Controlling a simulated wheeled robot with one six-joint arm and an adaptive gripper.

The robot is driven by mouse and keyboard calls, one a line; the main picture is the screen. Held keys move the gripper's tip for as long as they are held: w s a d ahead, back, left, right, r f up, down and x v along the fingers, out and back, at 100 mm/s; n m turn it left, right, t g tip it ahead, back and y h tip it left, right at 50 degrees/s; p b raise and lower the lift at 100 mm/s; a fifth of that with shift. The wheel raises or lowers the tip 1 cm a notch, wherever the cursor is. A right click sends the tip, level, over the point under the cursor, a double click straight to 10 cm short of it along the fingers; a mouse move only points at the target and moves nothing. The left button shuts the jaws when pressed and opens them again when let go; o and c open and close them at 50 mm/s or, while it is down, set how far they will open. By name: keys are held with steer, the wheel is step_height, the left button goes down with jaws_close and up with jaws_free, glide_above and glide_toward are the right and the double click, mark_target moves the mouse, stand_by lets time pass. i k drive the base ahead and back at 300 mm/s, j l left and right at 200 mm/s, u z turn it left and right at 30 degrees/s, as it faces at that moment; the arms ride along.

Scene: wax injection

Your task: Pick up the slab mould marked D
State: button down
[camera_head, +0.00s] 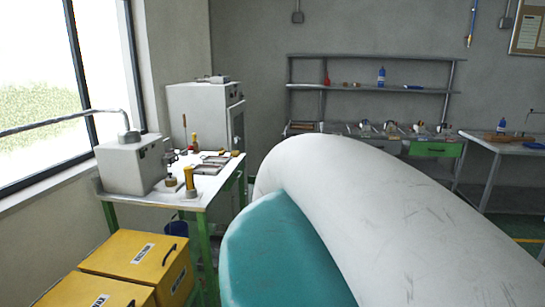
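Several small flat greyish pieces (210,165) lie on the white-topped table with green legs (215,185) at the left. They may be slab moulds, but they are too small for me to read any marking, so I cannot tell which one is D. My gripper is not in view. A large white and teal link of my arm fills the lower middle and right of the picture and hides much of the floor and part of the back bench.
A grey machine (130,167) and a yellow cylinder (189,181) stand on the table. Yellow boxes (136,255) and a dark bucket (177,229) are below it. A grey cabinet (200,110) stands behind. A cluttered bench with a green drawer (433,149) lines the back wall.

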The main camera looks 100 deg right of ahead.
mark_target(210, 159)
steer(key=z, duration=2.55)
steer(key=i+l+u, duration=0.1)
steer(key=i+l, duration=0.3)
steer(key=l, duration=0.2)
steer(key=i+l+u, duration=0.15)
steer(key=l, duration=0.2)
steer(key=i+l, duration=0.25)
steer(key=i+l+u, duration=0.15)
steer(key=l, duration=0.25)
steer(key=i+l, duration=0.15)
steer(key=l, duration=0.2)
steer(key=i+l+u, duration=0.15)
steer(key=l, duration=0.2)
steer(key=i+l, duration=0.2)
steer(key=l, duration=0.2)
steer(key=u, duration=0.05)
